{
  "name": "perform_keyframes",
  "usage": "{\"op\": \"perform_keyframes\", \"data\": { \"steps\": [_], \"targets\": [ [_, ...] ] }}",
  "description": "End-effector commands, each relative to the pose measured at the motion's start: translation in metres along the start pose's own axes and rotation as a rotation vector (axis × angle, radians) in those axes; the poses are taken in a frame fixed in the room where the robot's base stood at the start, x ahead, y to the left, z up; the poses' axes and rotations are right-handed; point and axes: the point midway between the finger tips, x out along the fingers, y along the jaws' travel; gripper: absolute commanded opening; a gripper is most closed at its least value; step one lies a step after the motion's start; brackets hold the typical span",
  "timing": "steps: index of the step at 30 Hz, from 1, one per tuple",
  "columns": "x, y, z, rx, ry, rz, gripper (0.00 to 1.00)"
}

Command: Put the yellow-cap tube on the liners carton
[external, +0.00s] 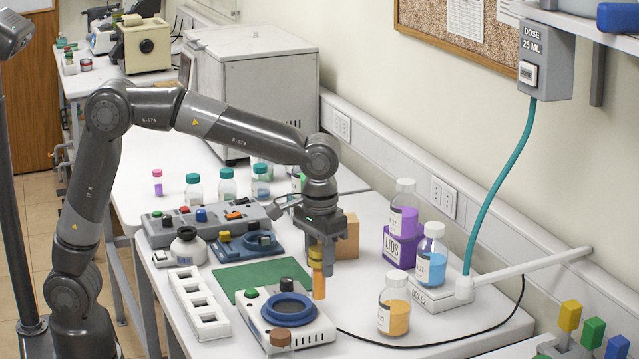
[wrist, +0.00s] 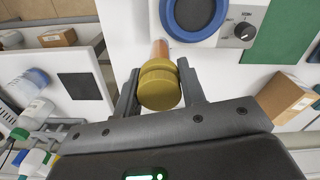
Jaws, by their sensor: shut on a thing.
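The yellow-cap tube (external: 319,286) has an orange body and hangs upright below my gripper (external: 322,262). Its yellow cap (wrist: 158,86) sits between both fingers in the wrist view, and my gripper (wrist: 158,92) is shut on it. The tube is right beside the blue-ringed device; I cannot tell if its lower end touches the bench. A plain brown carton (external: 348,236) stands behind my gripper, partly hidden by it. It also shows at the right in the wrist view (wrist: 287,98). No liners label is readable on it.
The blue-ringed device (external: 308,335) is in front, beside a green mat (external: 258,280) and a white rack (external: 200,305). To the right stand an orange bottle (external: 394,305), a blue bottle (external: 431,258) and a purple LIDS box (external: 398,248). A black cable crosses the bench front.

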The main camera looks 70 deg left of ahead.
Motion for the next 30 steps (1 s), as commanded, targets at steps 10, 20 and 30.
{"op": "perform_keyframes", "data": {
  "steps": [10,20,30],
  "targets": [
    [-0.028,-0.045,-0.058,-0.193,0.002,0.003,0.13],
    [-0.081,-0.164,-0.147,-0.576,0.001,0.003,0.13],
    [-0.099,-0.224,-0.174,-0.732,-0.002,0.0,0.13]
  ]
}}
